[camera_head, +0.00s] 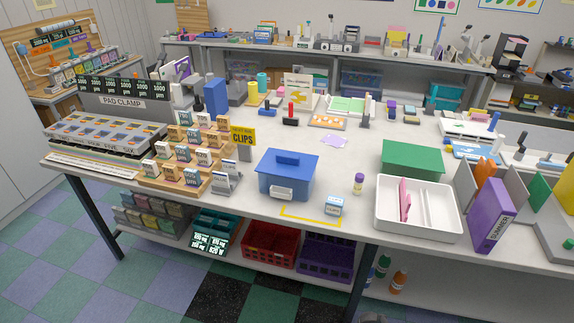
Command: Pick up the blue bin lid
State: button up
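The blue bin (285,187) stands upright on the light worktable near its front edge, about the middle of the view. Its blue lid (303,163) sits flat on top, with a raised blue handle (288,157) across it. A white label holder (282,193) is on the bin's front. The inside of the bin is hidden by the lid. My gripper is not in view.
A yellow taped outline (298,217) lies in front of the bin, with a small blue-and-white box (334,205) at its right. A purple-capped bottle (358,183) and white tray (383,222) stand right. Stamp racks (205,183) and a CLIPS sign (243,138) crowd the left.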

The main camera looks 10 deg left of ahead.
aim_at(294, 165)
jog(key=u, duration=0.25)
jog(key=i, duration=0.45)
jog(key=u, duration=0.5)
